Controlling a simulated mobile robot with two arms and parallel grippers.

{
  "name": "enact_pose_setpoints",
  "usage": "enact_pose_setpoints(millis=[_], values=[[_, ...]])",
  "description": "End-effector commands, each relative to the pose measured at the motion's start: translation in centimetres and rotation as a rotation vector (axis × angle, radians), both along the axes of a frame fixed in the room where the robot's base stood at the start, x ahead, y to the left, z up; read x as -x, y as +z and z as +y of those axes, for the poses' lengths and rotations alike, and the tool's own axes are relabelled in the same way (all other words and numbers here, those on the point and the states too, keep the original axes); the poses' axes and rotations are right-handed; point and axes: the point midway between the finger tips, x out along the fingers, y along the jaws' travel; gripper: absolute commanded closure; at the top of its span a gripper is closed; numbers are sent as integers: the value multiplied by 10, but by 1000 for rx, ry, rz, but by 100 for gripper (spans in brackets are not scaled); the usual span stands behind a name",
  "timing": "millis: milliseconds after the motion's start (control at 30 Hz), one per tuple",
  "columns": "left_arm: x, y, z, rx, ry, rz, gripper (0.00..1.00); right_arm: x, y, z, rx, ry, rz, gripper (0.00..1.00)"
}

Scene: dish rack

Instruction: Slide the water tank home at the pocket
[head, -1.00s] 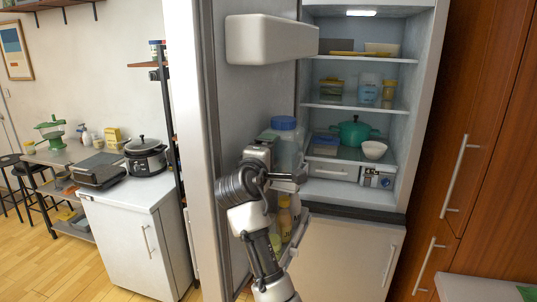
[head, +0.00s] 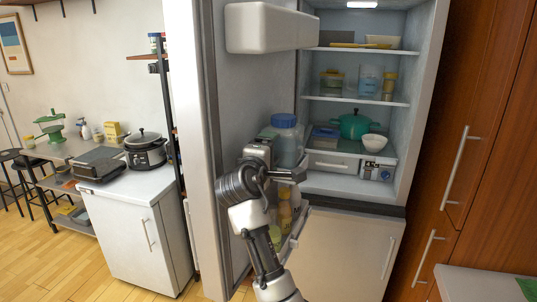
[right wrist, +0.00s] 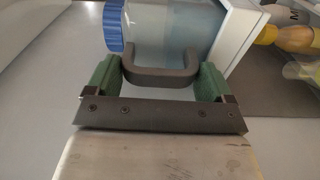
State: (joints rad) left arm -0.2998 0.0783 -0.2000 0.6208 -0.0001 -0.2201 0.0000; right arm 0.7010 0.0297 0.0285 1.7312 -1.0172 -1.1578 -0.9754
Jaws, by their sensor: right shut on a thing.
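The water tank (head: 289,147) is a clear bluish container with a blue cap (head: 284,120). It stands upright at the inner side of the open fridge door. My right gripper (head: 280,172) is in front of it. In the right wrist view, the gripper's green fingers (right wrist: 158,82) are at the two ends of the tank's dark grey handle (right wrist: 160,72), holding it. A white panel, perhaps the pocket (right wrist: 237,32), lies against the tank's end opposite the cap. How far the tank sits inside it is hidden. My left gripper is out of view.
A closed white bin (head: 270,28) is above the tank on the door. A lower door shelf (head: 297,235) holds bottles (head: 285,210). Fridge shelves to the right hold a green pot (head: 354,126) and a white bowl (head: 374,142).

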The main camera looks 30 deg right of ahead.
Motion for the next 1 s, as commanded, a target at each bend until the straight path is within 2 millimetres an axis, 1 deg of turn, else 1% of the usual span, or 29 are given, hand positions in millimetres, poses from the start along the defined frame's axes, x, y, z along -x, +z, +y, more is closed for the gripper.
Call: enact_pose_setpoints(millis=[67, 633, 667, 700, 767, 1000], values=[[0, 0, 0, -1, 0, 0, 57, 0, 3, 0, 5, 1, -6, 72], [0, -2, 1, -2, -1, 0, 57, 0, -5, 0, 2, 0, -4, 72], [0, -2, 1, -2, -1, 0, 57, 0, -5, 0, 2, 0, -4, 16], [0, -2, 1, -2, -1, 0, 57, 0, -5, 0, 1, 0, -3, 10], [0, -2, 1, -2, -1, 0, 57, 0, -6, 0, 1, 0, -2, 0], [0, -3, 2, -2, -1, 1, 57, 0, -10, 1, -4, 0, 6, 0]])
